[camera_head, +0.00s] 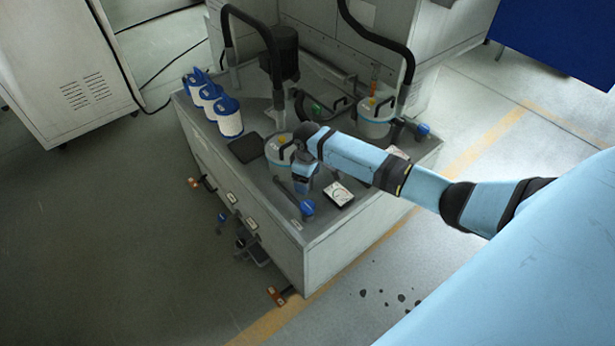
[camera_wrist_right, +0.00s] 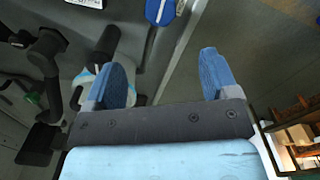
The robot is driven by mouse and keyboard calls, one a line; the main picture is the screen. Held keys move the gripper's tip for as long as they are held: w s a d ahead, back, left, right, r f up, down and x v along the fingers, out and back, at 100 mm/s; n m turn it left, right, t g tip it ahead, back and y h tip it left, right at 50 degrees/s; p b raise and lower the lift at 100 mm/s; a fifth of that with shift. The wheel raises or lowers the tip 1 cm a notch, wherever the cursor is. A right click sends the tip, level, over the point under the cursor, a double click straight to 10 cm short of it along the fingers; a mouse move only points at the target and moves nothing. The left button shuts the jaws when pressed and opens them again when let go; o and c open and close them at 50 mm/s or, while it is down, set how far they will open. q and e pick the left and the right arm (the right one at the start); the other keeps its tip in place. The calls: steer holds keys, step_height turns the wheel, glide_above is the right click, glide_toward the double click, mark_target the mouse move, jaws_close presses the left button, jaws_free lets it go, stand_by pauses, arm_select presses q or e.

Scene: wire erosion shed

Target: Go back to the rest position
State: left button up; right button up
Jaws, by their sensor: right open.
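My right arm reaches in from the right in the head view, over the front of the grey tank unit (camera_head: 330,250). My right gripper (camera_head: 300,186) is at its end, beside a round lidded vessel (camera_head: 273,152) and near a blue-handled valve (camera_head: 307,208). In the wrist view, my right gripper (camera_wrist_right: 163,78) has its two blue fingers spread apart with nothing between them. A blue handle (camera_wrist_right: 160,12) shows beyond the fingers, apart from them. The fingertips are hard to make out in the head view. My left gripper is not in view.
A second vessel (camera_head: 376,118), black hoses and a black motor (camera_head: 281,52) stand at the back of the unit. Blue-and-white cartridges (camera_head: 229,117) line its left edge. A white card-like item (camera_head: 339,193) lies near the right edge. The floor (camera_head: 110,230) at left is clear.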

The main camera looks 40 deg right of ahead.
stand_by(0.5)
steer(key=s+a+f+t+y+p, duration=0.1)
steer(key=s+a+f+t+y, duration=0.35)
steer(key=s+a, duration=0.85)
steer(key=s+a+r+m+t+p, duration=0.1)
steer(key=s+a+r+t, duration=0.1)
steer(key=s, duration=0.5)
steer(key=s+a+r+m+t+h, duration=0.1)
steer(key=s+a+r+m+t, duration=0.1)
steer(key=s+r+t, duration=0.2)
steer(key=s, duration=0.3)
steer(key=shift+r+p, duration=0.25)
steer(key=shift+p, duration=0.1)
steer(key=shift+s+t, duration=0.1)
steer(key=shift+t, duration=0.15)
